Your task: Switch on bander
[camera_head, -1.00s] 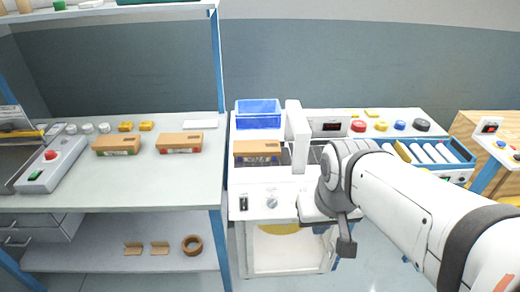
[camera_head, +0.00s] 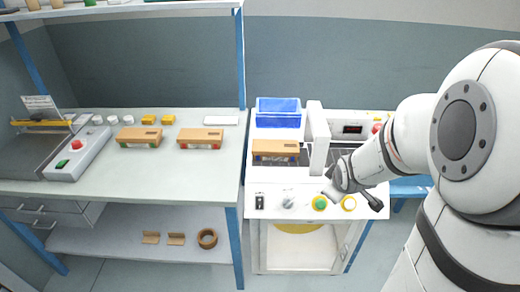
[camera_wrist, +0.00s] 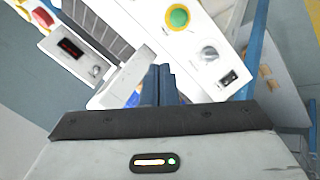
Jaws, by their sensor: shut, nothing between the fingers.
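The bander is a white bench machine (camera_head: 262,190) with a white arch (camera_head: 318,140) and a brown-topped carton (camera_head: 275,148) beside the arch. Its front panel has a black rocker switch (camera_head: 260,202), a grey knob (camera_head: 288,203), a green button (camera_head: 320,203) in a yellow ring and a second yellow ring (camera_head: 348,203). My gripper (camera_head: 333,192) is over the panel near the green button, shut and empty. In the wrist view, its dark fingers (camera_wrist: 164,72) appear below the green button (camera_wrist: 179,17), knob (camera_wrist: 209,53) and rocker switch (camera_wrist: 228,77). I cannot tell any contact.
A blue bin (camera_head: 278,112) and a display box (camera_head: 352,129) stand at the back of the bander. The left bench (camera_head: 120,185) holds cartons (camera_head: 200,138) and a sealer with a red button (camera_head: 76,145). A blue post (camera_head: 243,70) stands between the benches.

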